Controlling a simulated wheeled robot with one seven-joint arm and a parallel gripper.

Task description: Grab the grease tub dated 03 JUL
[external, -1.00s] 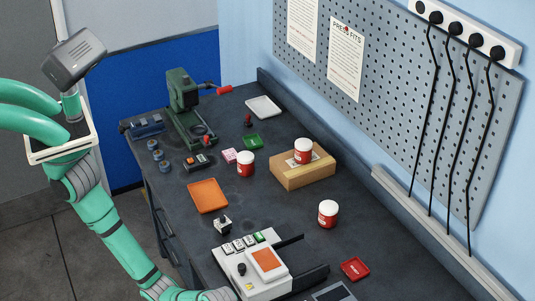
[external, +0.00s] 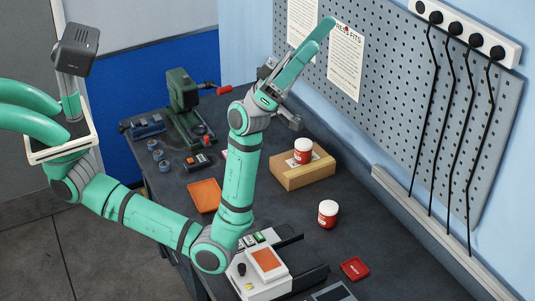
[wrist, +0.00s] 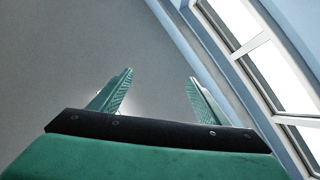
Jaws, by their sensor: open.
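A red and white tub (external: 303,151) stands on a cardboard box (external: 307,177), left of the pegboard. A second red and white tub (external: 328,214) stands on the bare bench, nearer the camera. A third tub, seen earlier on the bench left of the box, is hidden behind my raised arm. The dates on the labels are too small to read. My gripper (external: 327,28) is raised high above the bench, in front of the pegboard, well apart from the tubs. In the wrist view its fingers (wrist: 160,77) are spread with nothing between them, facing a plain wall or ceiling and a window.
An orange tray (external: 204,195), a green vise or press (external: 183,95) and small parts occupy the bench's left side. A control box (external: 264,277) and a red dish (external: 355,268) are in front. Cables (external: 470,140) hang along the pegboard. Bench around the second tub is clear.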

